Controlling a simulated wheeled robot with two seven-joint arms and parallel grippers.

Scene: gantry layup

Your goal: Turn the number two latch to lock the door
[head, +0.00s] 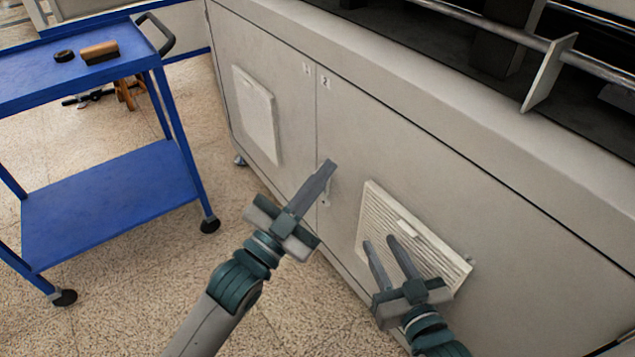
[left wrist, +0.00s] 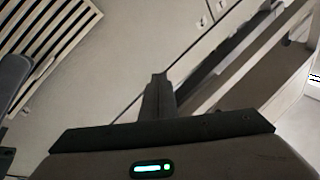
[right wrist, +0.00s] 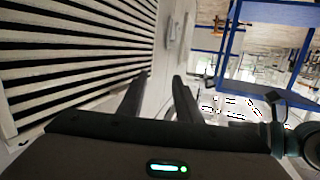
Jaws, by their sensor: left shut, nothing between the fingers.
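The door marked 2 (head: 400,150) stands closed in the cabinet front, to the right of the seam with the door marked 1 (head: 285,85). The small number 2 label (head: 325,82) is near its top left corner. A small light fitting that looks like the latch (head: 325,198) shows low beside the seam, partly hidden behind my left fingers; its angle cannot be told. My left gripper (head: 330,163) is shut and empty, its tips in front of the seam. My right gripper (head: 379,240) is open and empty in front of the louvred vent (head: 440,248) on door 2.
A blue two-shelf cart (head: 110,195) stands at left, with a brush (head: 99,52) and a black roll (head: 64,56) on top. Another vent panel (head: 257,115) is on door 1. Metal rails (head: 500,35) run above the cabinet. Speckled floor lies open between cart and cabinet.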

